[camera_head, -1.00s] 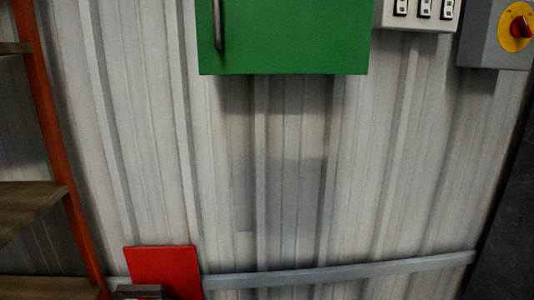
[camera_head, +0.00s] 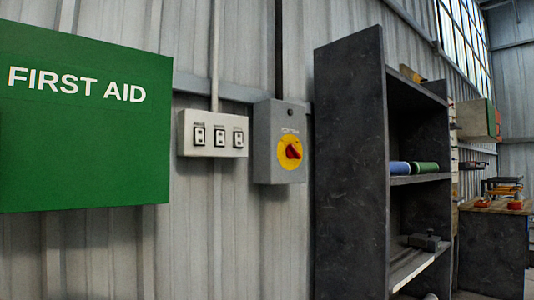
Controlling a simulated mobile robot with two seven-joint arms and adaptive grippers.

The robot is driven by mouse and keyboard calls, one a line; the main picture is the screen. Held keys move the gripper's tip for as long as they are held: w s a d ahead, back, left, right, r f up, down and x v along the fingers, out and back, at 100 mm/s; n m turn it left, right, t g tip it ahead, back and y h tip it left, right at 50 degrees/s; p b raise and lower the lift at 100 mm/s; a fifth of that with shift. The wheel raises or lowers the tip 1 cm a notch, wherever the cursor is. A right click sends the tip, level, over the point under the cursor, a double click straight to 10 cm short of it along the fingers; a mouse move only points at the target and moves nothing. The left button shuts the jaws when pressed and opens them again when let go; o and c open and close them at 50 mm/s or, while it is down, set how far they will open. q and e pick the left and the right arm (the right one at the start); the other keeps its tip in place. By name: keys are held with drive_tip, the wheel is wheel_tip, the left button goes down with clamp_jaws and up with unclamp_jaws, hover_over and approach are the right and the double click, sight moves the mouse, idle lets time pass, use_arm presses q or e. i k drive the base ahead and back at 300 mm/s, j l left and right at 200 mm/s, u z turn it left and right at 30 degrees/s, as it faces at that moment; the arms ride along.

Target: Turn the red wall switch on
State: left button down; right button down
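The box is fixed to the corrugated metal wall, in the middle of the view. The knob is tilted, and the small marking above it is too blurred to read. Neither of my grippers shows in the view, so nothing is touching the switch.
A white panel with three small switches (camera_head: 213,150) is just left of the grey box. A green first aid cabinet (camera_head: 85,160) fills the left. A tall dark shelf unit (camera_head: 350,180) stands close on the right. A workbench (camera_head: 492,206) is farther right.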

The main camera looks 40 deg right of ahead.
sight(291, 152)
drive_tip(key=z, duration=1.3)
